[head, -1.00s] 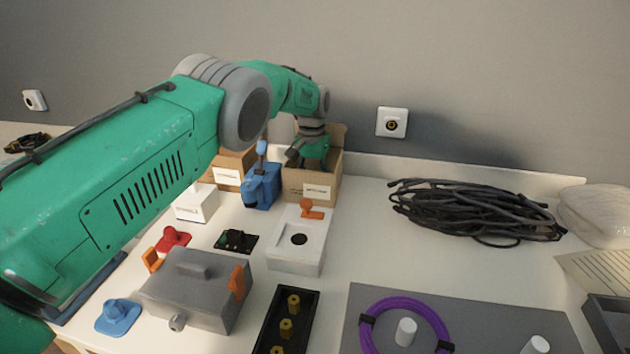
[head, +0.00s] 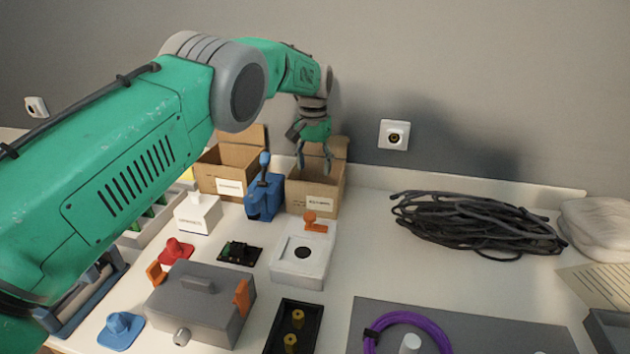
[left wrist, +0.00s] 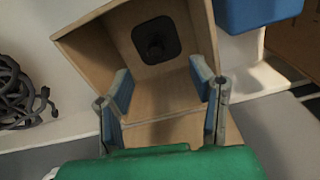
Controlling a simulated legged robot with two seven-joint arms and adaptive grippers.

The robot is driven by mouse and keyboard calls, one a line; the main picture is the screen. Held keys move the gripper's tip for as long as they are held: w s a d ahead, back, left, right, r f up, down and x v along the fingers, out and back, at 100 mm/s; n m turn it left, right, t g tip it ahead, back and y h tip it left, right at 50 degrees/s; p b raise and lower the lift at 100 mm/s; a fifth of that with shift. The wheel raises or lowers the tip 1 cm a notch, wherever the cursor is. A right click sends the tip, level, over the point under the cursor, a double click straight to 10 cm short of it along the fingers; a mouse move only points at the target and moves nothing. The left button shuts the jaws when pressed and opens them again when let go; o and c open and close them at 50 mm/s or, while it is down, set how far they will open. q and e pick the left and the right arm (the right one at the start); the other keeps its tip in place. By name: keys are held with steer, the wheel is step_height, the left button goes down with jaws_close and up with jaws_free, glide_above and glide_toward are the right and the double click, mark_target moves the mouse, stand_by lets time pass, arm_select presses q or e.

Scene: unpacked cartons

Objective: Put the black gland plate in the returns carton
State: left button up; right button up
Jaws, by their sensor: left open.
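The black gland plate (left wrist: 170,32), a dark rounded square with a knob, lies inside an open cardboard carton (left wrist: 186,126) in the left wrist view. My right gripper is in neither view.
A second open carton (head: 226,172) stands to the left, with a blue clamp-like tool (head: 264,198) between the cartons. A black cable coil (head: 470,222) lies to the right. Bare table separates coil and carton.

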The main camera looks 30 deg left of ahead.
arm_select(q)
steer(key=shift+d+r+p, duration=0.15)
steer(key=shift+r+p, duration=0.15)
steer(key=shift+r, duration=2)
